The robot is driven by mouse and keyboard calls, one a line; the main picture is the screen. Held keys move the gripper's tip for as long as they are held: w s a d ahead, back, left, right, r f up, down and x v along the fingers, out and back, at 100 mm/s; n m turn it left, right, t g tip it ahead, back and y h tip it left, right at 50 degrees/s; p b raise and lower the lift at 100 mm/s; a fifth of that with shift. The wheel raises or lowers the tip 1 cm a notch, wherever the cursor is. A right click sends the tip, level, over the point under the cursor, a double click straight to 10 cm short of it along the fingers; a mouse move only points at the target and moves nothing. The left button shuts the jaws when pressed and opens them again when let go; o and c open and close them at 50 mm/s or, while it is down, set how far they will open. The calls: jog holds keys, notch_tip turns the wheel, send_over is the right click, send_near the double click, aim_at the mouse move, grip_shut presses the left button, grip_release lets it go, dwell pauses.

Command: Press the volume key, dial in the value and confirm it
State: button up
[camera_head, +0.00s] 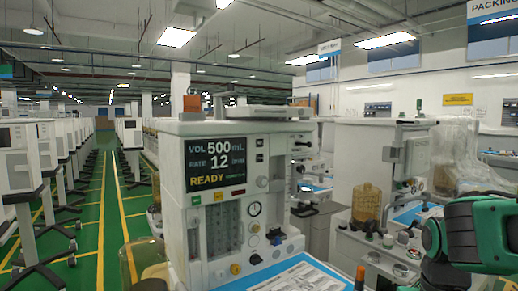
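The anaesthesia cart (170,215) stands upright at the centre. Its dark screen (215,164) reads VOL 500 mL, RATE 12 and READY, with small green text at lower right that I cannot read. Two small dark squares sit right of the screen, an upper one (259,142) and a lower one (259,158). A round knob (262,181) is below them. I cannot tell which is the volume key. My green and black arm enters at lower right, apart from the cart; its gripper is not visible.
A blue-edged work surface (262,276) with a printed sheet projects from the cart's front. An orange-capped item (360,278) stands near its right edge. Another cart with an amber canister (367,203) is at right. A green aisle (108,195) with yellow lines runs along the left.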

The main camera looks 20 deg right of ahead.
grip_shut()
dwell(1.8)
